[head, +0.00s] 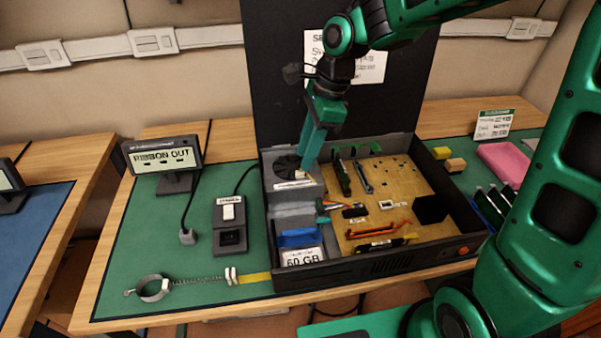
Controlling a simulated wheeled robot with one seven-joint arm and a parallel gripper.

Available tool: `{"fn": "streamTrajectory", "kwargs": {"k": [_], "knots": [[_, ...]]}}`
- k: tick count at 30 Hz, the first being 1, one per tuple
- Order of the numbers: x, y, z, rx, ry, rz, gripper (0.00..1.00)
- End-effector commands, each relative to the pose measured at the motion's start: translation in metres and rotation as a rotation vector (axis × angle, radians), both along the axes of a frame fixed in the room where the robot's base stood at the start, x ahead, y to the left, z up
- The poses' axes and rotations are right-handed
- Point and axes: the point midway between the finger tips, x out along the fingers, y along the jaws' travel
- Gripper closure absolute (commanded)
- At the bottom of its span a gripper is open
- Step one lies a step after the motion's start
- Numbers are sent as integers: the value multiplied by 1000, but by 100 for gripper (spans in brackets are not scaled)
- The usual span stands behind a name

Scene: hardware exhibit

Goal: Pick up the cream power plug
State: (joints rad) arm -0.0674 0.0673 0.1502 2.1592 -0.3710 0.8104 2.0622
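My gripper (308,168) points down over the left part of an open computer case (276,264), just above the grey power supply box with a round fan. Its fingers are seen edge-on, so I cannot tell whether they are apart. A small cream piece (293,184) shows on the grey box just below the fingertips; I cannot tell whether it is a plug or a label, or whether the fingers touch it. A coloured cable (335,205) runs from the box to a dark end over the tan board. A small whitish connector (388,204) sits on the board.
A switch box (230,228), "RIBBON OUT" display (163,157) and wrist strap (152,289) lie left. A pink block (504,161) lies right.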

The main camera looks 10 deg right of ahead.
Motion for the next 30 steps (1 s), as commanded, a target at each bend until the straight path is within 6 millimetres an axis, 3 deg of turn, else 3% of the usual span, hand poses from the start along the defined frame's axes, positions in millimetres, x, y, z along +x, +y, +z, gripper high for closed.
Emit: {"fn": "streamTrajectory", "kwargs": {"k": [9, 18, 19, 23, 30], "knots": [[0, 8, -40, -1, 3, -2, 68], [0, 9, -44, -1, 0, -3, 68], [0, 9, -44, -1, 0, -3, 70], [0, 9, -44, -1, 0, -4, 100], [0, 9, -44, -1, 0, -4, 100]]}}
